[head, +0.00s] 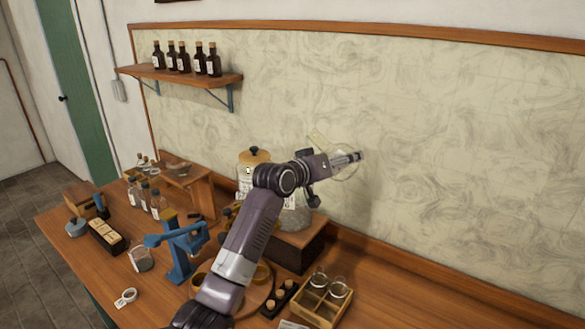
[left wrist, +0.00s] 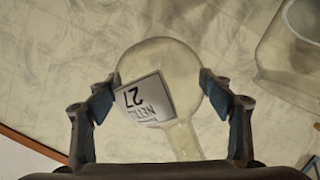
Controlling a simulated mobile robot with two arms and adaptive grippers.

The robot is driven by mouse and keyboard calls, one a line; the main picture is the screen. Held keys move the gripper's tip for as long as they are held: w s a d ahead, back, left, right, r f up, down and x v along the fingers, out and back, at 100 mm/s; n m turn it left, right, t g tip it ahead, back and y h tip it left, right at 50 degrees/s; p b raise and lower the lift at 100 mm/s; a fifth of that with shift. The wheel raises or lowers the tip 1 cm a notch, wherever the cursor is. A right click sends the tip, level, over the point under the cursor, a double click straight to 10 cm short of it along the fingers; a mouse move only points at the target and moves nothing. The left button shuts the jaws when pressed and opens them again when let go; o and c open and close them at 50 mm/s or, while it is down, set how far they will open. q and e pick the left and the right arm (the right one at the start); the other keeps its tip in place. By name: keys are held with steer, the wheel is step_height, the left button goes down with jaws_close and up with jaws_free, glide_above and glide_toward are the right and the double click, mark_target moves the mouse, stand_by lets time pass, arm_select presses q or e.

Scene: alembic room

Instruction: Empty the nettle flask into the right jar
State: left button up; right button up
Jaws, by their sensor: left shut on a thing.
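The nettle flask (left wrist: 165,62) is a clear round glass with a neck and a white label reading "NETTLE 27", upside down in the left wrist view. My left gripper (left wrist: 160,86) is shut on it, one finger on each side. In the head view, my left gripper (head: 346,159) is raised in front of the wall panel, and the flask (head: 318,140) shows faintly around it. I cannot make out its contents. My right gripper is out of view.
A large glass vessel (left wrist: 290,50) is at the upper right of the left wrist view. A wooden-lidded jar (head: 254,157) stands behind my arm. A blue stand (head: 178,248), bottles (head: 158,205) and small trays crowd the bench's left half. The bench's right end is clear.

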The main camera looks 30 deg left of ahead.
arm_select(q)
steer(key=shift+a+f+m, duration=0.1)
steer(key=shift+a+m, duration=0.05)
steer(key=shift+m, duration=0.15)
steer(key=shift+a+f+m+g+y+p, duration=0.3)
steer(key=shift+a+f+m+y+p, duration=0.3)
steer(key=shift+m+p, duration=0.2)
steer(key=a+m+y+p, duration=0.1)
steer(key=a+f+m+p, duration=0.1)
steer(key=m+p, duration=0.1)
steer(key=shift+s+a+y, duration=0.1)
steer(key=shift+a+y, duration=0.25)
steer(key=shift+y, duration=0.05)
steer(key=shift+r+m+g+y+p, duration=0.2)
steer(key=shift+m+g+y+p, duration=0.15)
steer(key=shift+m+p, duration=0.35)
steer(key=shift+m+y+p, duration=0.25)
steer(key=shift+m+p, duration=0.05)
steer(key=shift+p, duration=0.05)
steer(key=shift+f, duration=0.2)
